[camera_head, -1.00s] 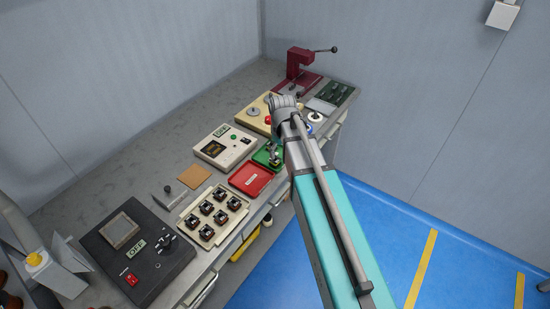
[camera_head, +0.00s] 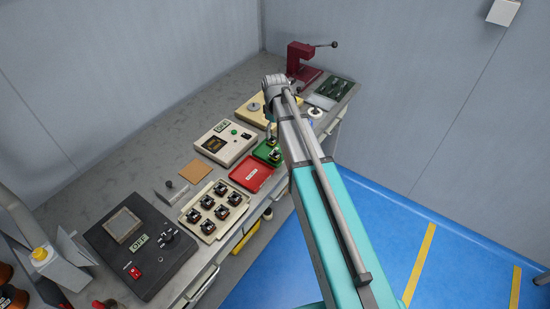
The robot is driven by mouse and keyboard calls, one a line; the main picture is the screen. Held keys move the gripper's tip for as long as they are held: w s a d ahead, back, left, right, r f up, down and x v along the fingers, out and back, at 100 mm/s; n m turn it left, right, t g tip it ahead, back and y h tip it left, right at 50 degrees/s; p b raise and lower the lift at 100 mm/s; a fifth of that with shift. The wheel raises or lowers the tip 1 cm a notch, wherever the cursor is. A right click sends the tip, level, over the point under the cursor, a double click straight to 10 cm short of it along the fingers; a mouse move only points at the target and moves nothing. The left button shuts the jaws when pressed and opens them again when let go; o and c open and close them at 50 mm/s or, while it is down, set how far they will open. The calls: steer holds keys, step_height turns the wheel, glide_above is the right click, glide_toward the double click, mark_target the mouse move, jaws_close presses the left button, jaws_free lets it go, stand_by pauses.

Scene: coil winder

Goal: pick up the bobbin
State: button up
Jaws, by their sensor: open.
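A small dark bobbin-like piece (camera_head: 275,155) stands in the green tray (camera_head: 262,154), right beside my arm. Several similar dark pieces with copper tones (camera_head: 207,202) sit in rows on the cream tray (camera_head: 185,222). I cannot tell which one is the task's bobbin. My arm reaches up from the bottom, and its wrist is above the bench's far half. My gripper (camera_head: 269,131) hangs below the wrist, just above the far side of the green tray. It is open, small and partly hidden by the arm. I cannot see whether it touches anything.
A red tray (camera_head: 253,173) lies between the cream and green trays. A white meter box (camera_head: 226,144), a yellow base (camera_head: 247,107) and a maroon lever press (camera_head: 302,62) stand along the bench. A black control box (camera_head: 150,262) is at the near end. The blue floor (camera_head: 390,230) at right is open.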

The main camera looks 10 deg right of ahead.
steer(key=b, duration=0.8)
glide_above(275, 153)
steer(key=s, duration=0.1)
steer(key=shift+a+f, duration=0.1)
steer(key=shift+f, duration=3.9)
steer(key=shift+f, duration=0.1)
steer(key=shift+f+b, duration=2.4)
steer(key=shift+f, duration=0.15)
steer(key=c, duration=1.1)
steer(key=shift+c, duration=0.2)
steer(key=shift+r, duration=0.25)
